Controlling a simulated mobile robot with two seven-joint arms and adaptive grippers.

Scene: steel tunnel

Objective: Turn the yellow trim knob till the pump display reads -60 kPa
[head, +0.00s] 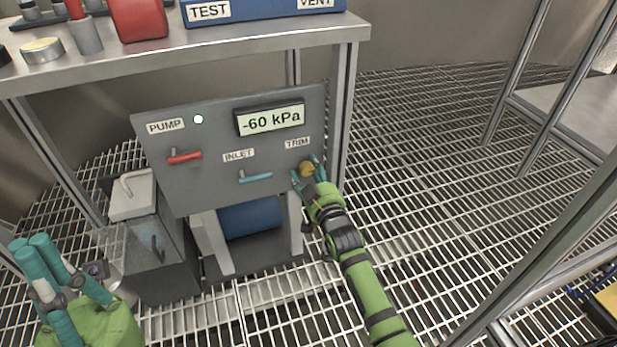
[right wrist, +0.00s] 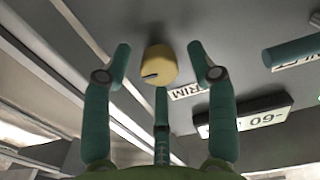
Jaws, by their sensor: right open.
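The pump panel (head: 215,150) is a grey plate under the bench. Its display (head: 270,120) reads -60 kPa, and it also shows upside down in the right wrist view (right wrist: 265,120). The yellow trim knob (head: 307,169) sits under the TRIM label; in the right wrist view the knob (right wrist: 158,65) has a dark mark pointing left. My right gripper (head: 308,172) is at the knob, its fingers open on either side with visible gaps between them and the knob. My left gripper (head: 35,250) is at the lower left, away from the panel, its fingertips close together.
A red pump handle (head: 185,157) and a teal inlet handle (head: 255,177) are on the same panel. A bench (head: 250,40) overhangs the panel. Grating floor (head: 430,130) lies open to the right.

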